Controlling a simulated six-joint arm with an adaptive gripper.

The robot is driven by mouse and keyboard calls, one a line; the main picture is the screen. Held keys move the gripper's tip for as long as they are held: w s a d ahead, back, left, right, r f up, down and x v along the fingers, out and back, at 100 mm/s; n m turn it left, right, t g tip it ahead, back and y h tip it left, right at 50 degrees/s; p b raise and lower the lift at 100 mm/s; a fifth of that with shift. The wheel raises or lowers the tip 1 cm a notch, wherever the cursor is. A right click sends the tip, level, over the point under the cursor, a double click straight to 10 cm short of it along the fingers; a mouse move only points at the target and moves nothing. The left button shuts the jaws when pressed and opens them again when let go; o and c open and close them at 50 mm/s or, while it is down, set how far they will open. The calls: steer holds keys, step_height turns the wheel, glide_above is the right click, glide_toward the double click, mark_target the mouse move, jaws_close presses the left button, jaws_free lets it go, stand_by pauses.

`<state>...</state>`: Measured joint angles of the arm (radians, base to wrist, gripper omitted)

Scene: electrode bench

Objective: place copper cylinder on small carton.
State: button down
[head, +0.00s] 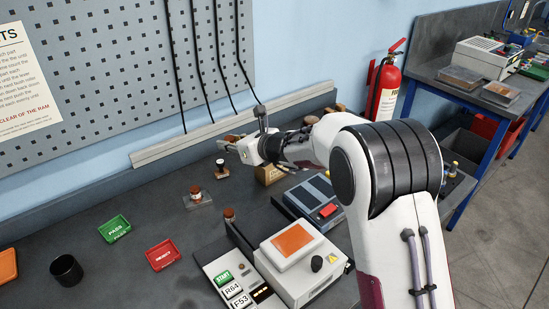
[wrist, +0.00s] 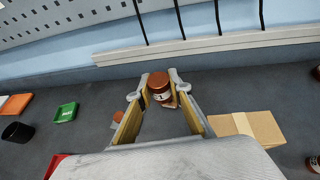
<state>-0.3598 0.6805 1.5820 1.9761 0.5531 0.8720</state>
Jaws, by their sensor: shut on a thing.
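My gripper (wrist: 161,98) is shut on a copper-coloured cylinder (wrist: 161,87) with a white label marked 1, held between the fingertips in the wrist view. In the head view my gripper (head: 238,146) is at the back of the bench, left of my arm. The small brown carton (wrist: 252,126) lies to the right of my fingers in the wrist view. In the head view the carton (head: 268,175) shows just below my gripper, partly hidden by it. The held cylinder is mostly hidden there.
Other copper-topped pieces stand at left (head: 195,191) and nearer the front (head: 229,213). A dark-topped piece (head: 222,166) stands close to the carton. A blue-grey device (head: 313,197) is to its right. Green (head: 115,229) and red (head: 162,255) trays and a black cup (head: 66,269) lie left.

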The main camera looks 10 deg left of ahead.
mark_target(275, 166)
steer(key=w+d+r+m+t+h, duration=0.2)
steer(key=w+d, duration=0.5)
steer(key=d, duration=0.4)
steer(key=shift+w+d+r+m+t+h, duration=0.2)
steer(key=shift+d+r+m+t+h, duration=0.15)
steer(key=shift+m, duration=0.25)
steer(key=shift+f, duration=3.1)
steer(key=shift+f, duration=1.85)
steer(key=shift+f, duration=0.15)
steer(key=c, duration=1.8)
jaws_free()
steer(key=shift+c, duration=0.2)
